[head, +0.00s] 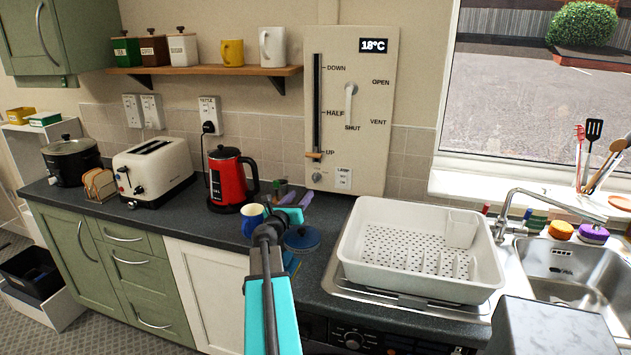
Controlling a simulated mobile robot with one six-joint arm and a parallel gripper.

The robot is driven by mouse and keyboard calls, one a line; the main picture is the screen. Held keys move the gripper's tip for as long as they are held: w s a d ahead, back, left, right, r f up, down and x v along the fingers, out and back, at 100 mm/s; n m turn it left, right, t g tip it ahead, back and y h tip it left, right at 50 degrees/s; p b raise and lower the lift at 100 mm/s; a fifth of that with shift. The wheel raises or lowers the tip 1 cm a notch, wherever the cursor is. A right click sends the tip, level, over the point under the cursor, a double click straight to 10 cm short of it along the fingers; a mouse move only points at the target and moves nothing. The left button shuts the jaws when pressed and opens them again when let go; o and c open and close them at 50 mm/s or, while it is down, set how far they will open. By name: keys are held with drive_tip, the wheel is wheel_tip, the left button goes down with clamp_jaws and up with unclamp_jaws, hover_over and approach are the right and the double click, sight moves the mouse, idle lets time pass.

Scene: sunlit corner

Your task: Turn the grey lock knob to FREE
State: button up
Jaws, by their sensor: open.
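A cream control panel (372,158) hangs on the wall above the counter. A small round grey knob (316,177) sits at its lower left, below the slider slot; I take it for the lock knob. Its setting and any markings around it are too small to read. My gripper (297,193) has a cyan body and two purple fingers. The fingers are apart with nothing visible between them. In the picture it is below and slightly left of the knob, over the counter, not touching the panel.
The panel's slider handle (313,155) is near UP, and its white lever (351,104) hangs toward SHUT. A blue mug (252,222) and blue-lidded pot (302,239) stand close to my gripper. A red kettle (228,181) is left, a white dish rack (372,258) right.

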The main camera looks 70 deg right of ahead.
sight(314, 180)
drive_tip(key=shift+d+p, duration=1.5)
drive_tip(key=shift+d, duration=5.25)
